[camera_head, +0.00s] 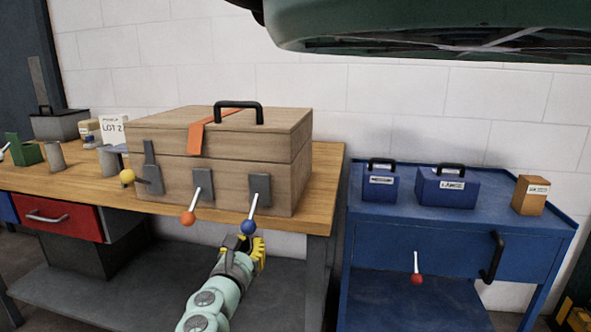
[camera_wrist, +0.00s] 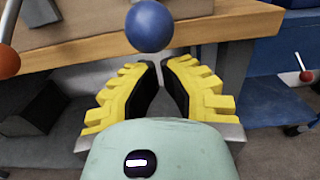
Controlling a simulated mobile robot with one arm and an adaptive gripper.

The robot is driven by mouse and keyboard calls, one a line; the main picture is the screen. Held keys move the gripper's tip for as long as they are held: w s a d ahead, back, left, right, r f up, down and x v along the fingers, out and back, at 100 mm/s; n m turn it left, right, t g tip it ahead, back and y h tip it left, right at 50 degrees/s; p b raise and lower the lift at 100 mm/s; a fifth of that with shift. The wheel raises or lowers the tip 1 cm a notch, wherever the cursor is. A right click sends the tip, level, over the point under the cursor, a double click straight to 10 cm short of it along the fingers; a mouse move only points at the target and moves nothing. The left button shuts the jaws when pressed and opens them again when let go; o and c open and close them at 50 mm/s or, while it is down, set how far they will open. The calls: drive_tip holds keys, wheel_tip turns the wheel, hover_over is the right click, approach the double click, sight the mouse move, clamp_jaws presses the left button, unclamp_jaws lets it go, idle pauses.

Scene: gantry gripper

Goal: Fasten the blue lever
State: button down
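The blue lever (camera_head: 250,215) hangs from a dark plate (camera_head: 261,186) on the front of a wooden box (camera_head: 226,170). Its rod slants down and slightly left to a blue ball knob (camera_head: 248,227). My gripper (camera_head: 250,242) is just below the knob, with yellow ridged fingers. In the wrist view, the blue knob (camera_wrist: 149,26) is just beyond the fingertips of my gripper (camera_wrist: 161,62). A gap shows between the fingers, and nothing is in it. I cannot tell whether a fingertip touches the knob. The lever's upper rod is out of the wrist view.
An orange-knobbed lever (camera_head: 190,217) hangs just left, and a yellow-knobbed latch (camera_head: 129,176) is farther left. The wooden bench edge (camera_head: 320,205) runs behind the gripper. A blue cart (camera_head: 455,250) with a red-knobbed lever (camera_head: 416,277) stands right. Open space lies between me and the box.

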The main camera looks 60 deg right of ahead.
drive_tip(key=shift+r, duration=0.1)
idle(0.3)
wheel_tip(320, 180, up, 3)
drive_tip(key=p, duration=0.3)
drive_tip(key=shift+a+r, duration=0.15)
wheel_tip(320, 180, up, 4)
drive_tip(key=p, duration=0.5)
drive_tip(key=shift+r, duration=0.25)
drive_tip(key=shift+f+b, duration=0.3)
drive_tip(key=shift+f, duration=0.05)
drive_tip(key=shift+s+a+f, duration=0.35)
drive_tip(key=shift+a+f, duration=0.2)
drive_tip(key=shift+a, duration=0.25)
approach(247, 221)
drive_tip(key=shift+w+d+p, duration=0.2)
drive_tip(key=shift+d+p, duration=0.2)
drive_tip(key=shift+d, duration=0.05)
